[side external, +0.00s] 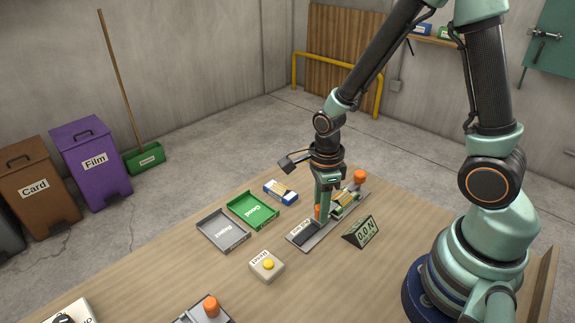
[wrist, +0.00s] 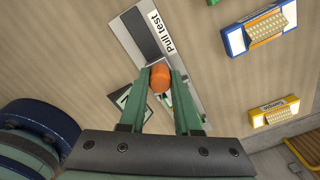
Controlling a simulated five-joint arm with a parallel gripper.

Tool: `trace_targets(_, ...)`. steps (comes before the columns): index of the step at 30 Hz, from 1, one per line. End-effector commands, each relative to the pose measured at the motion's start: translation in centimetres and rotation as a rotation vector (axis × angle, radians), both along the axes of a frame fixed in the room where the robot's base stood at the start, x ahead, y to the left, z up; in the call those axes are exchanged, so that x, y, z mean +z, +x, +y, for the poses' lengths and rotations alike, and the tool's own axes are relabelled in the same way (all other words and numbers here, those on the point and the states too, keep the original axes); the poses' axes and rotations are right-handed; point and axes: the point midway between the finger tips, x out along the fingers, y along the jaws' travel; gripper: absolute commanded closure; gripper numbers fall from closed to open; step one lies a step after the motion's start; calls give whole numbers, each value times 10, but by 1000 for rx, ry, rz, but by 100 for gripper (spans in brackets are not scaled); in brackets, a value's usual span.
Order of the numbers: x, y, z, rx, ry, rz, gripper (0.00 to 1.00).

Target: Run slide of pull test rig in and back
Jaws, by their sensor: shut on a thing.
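The pull test rig (side external: 301,232) is a long grey plate with a dark strip on the wooden table. Its "Pull test" label reads clearly in the wrist view (wrist: 176,38). My gripper (side external: 321,212) is down over the rig. In the wrist view its green fingers are shut on an orange knob (wrist: 160,79), the slide's handle. A second orange knob (side external: 360,176) stands at the rig's far end, beside green and pale parts. The fingers hide part of the rig. The display (side external: 360,231) beside it reads 0.0 N.
A grey tray (side external: 213,238), a green "Good" tray (side external: 250,220) and a blue-and-white box (side external: 275,195) lie to the left. A box with a yellow button (side external: 267,265) stands in front. Another orange-knobbed device (side external: 209,309) is at the bottom edge.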

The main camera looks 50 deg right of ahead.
Motion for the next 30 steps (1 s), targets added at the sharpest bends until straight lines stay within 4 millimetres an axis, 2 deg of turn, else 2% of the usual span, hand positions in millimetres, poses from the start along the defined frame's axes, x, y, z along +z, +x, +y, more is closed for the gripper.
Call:
trace_targets(23, 1, 0, 1, 1, 0, 1, 100)
trace_targets(30, 1, 1, 34, 7, 0, -1, 100)
